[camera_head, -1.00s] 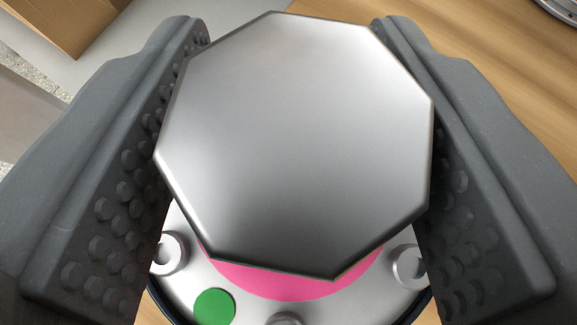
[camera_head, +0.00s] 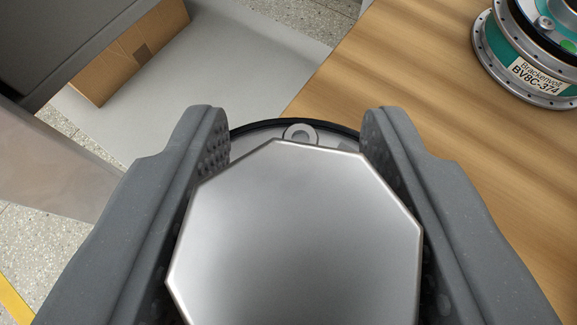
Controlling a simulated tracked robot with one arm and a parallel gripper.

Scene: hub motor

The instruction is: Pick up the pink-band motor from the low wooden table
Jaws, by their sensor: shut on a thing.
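The pink-band motor shows as a large octagonal silver top (camera_head: 300,235) between the fingers of my gripper (camera_head: 290,150). The two dark grey padded fingers are shut on this top from left and right. Behind it, part of the motor's round face shows, with a silver bolt boss and a black rim. The pink part is hidden in the present view. The low wooden table (camera_head: 420,90) shows behind and to the right. I cannot tell whether the motor touches the table.
Another motor (camera_head: 530,75) with a teal band and a label reading "BV8C-374" stands on the table at the upper right. A cardboard box (camera_head: 130,50) lies on a grey surface at the upper left. Speckled floor and a yellow stripe (camera_head: 15,300) show at the left.

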